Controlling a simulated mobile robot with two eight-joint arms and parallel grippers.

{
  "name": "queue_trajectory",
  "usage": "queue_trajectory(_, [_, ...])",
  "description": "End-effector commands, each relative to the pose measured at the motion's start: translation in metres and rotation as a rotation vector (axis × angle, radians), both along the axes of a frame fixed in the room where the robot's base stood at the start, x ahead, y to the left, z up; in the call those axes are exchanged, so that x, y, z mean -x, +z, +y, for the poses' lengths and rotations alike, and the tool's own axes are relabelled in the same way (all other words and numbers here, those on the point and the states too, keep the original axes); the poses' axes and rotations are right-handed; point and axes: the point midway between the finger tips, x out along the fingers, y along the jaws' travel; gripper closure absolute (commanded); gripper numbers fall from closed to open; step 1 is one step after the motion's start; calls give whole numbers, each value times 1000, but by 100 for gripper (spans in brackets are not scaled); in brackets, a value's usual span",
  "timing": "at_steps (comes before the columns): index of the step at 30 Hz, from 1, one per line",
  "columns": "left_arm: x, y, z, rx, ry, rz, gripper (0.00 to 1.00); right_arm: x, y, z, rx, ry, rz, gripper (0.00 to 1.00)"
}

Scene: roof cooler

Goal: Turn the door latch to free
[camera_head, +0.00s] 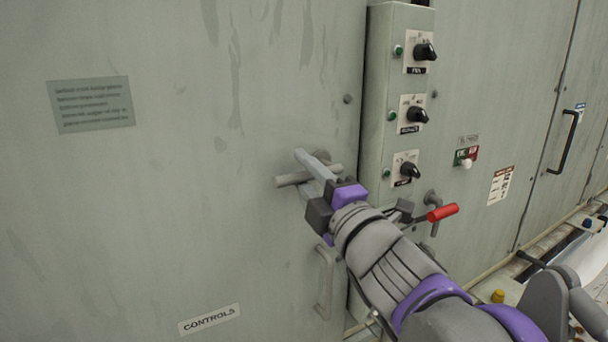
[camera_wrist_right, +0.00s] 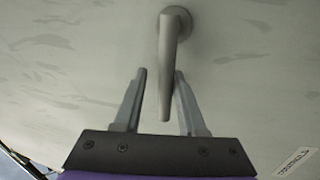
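The door latch (camera_head: 288,181) is a grey lever on the large greenish-grey door panel, lying roughly level in the head view. In the right wrist view the latch (camera_wrist_right: 172,50) runs from its round pivot down between my fingers. My right gripper (camera_head: 311,160) is at the latch, with its fingers on either side of the lever. In the right wrist view the right gripper (camera_wrist_right: 161,72) has a clear gap between the left finger and the lever. The right finger is close beside it; contact cannot be told. My left gripper is out of view.
A control box (camera_head: 385,110) with several black knobs stands just right of the latch. A red-handled valve (camera_head: 442,213) sits near my right arm. A grey door pull (camera_head: 325,285) is below the latch. The panel to the left is clear apart from labels.

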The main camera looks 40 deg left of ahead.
Motion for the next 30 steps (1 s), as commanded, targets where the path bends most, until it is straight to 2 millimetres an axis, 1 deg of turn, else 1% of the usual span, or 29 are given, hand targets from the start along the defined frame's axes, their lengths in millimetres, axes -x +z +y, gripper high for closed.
queue_trajectory(10, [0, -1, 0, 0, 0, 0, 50, 0, -3, -1, 5, -2, -2, 49])
queue_trajectory(13, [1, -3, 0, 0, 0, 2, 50, 2, -4, -7, 5, -3, -1, 49])
queue_trajectory(17, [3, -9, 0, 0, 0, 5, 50, 10, -9, -25, 5, -5, -1, 49])
queue_trajectory(24, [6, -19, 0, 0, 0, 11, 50, 28, -19, -69, 5, -5, -1, 49])
queue_trajectory(27, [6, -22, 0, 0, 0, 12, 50, 34, -21, -83, 5, -4, -1, 49])
queue_trajectory(30, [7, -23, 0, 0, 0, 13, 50, 38, -23, -92, 4, -3, -1, 49])
